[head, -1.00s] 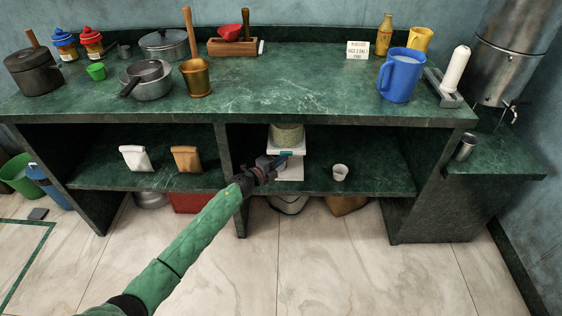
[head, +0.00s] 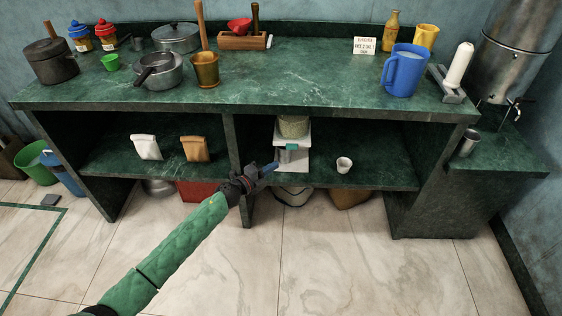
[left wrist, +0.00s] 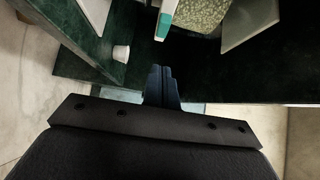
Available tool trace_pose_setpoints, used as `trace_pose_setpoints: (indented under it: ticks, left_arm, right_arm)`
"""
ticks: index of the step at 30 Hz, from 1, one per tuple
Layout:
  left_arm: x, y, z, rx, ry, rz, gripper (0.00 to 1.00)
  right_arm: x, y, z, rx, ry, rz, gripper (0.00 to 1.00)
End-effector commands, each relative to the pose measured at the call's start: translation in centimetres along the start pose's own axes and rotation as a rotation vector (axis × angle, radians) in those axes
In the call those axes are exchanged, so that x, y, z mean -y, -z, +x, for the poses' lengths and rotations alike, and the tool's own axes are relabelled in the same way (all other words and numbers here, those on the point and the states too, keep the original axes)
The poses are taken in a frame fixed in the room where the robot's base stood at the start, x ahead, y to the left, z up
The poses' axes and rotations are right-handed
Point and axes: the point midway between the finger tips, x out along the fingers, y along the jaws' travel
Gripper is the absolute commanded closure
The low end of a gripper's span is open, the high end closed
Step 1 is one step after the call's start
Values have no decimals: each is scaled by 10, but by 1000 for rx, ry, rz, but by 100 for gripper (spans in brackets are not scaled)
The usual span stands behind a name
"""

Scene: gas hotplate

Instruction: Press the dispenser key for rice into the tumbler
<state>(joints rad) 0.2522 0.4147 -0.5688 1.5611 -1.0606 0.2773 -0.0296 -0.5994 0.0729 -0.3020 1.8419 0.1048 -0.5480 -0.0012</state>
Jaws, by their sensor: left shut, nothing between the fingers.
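The dispenser (head: 302,133) is a white box with a grain-filled top, standing on the lower shelf. Its teal key (head: 292,146) faces the front; in the left wrist view the key (left wrist: 163,26) is near the top. A small grey shape shows below the key; I cannot tell whether it is a tumbler. A metal tumbler (head: 468,144) stands on the low ledge at the right. My left gripper (head: 270,168) is shut and empty, in front of the dispenser and a little to its left. Its fingers (left wrist: 160,84) are apart from the key. My right gripper is not in view.
A small white cup (head: 344,164) stands on the shelf right of the dispenser. A shelf divider (head: 234,150) is close to my left arm. A blue jug (head: 403,72) and a card (head: 365,46) are on the counter above. The shelf right of the white cup is clear.

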Motion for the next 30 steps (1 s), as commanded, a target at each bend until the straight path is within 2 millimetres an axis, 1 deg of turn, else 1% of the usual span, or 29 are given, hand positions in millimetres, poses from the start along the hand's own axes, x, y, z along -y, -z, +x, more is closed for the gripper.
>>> trace_pose_setpoints:
  ticks: [1,3,6,9,21,25,30]
  left_arm:
    - [-1,0,-8,0,-1,0,100]
    - [-1,0,-16,0,-1,-1,100]
    - [0,0,-24,-1,-1,0,100]
    - [-1,1,-28,-1,-1,-1,100]
    - [0,1,-29,-1,0,-1,100]
    - [0,1,-29,-1,0,-1,100]
    - [0,1,-28,-1,0,-1,100]
  right_arm:
    - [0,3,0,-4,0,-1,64]
    - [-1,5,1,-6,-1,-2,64]
    - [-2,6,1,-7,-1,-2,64]
    - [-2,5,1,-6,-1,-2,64]
    - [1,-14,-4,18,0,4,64]
    - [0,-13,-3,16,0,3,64]
    - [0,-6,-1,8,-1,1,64]
